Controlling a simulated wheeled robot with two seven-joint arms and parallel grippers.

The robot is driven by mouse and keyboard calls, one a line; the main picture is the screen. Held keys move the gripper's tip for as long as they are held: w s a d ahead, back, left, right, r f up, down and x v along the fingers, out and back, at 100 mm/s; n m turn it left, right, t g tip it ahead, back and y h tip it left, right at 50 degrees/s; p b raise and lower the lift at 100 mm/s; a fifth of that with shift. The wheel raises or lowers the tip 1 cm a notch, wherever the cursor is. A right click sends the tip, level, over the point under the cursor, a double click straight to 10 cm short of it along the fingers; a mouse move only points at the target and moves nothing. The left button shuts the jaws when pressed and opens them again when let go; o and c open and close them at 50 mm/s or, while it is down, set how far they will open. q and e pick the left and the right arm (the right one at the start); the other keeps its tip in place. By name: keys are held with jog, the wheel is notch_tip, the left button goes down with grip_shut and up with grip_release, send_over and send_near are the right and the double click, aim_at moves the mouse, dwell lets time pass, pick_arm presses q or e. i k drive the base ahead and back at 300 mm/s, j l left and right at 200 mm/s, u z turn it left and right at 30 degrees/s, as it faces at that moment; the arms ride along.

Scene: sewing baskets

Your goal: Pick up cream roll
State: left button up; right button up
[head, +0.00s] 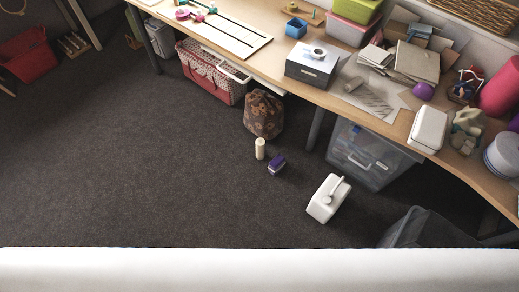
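A small cream roll (260,148) stands upright on the dark carpet, left of the middle of the floor in front of the desk. A small purple item (276,163) lies just to its right, apart from it. A brown patterned bag (263,114) stands close behind it. Nothing covers the roll. Neither of my grippers shows in the head view.
A white box-shaped object with a handle (324,203) sits on the carpet to the right. The cluttered wooden desk (290,75) runs along the back, with a clear plastic bin (365,160) beneath it. The carpet at left and front is clear.

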aim_at(261, 142)
jog(key=i+j+z, duration=0.1)
jog(key=z, duration=0.3)
jog(key=j+z, duration=0.35)
jog(key=i+j+z, duration=0.15)
jog(key=z, duration=0.25)
jog(key=j+z, duration=0.25)
jog(key=z, duration=0.15)
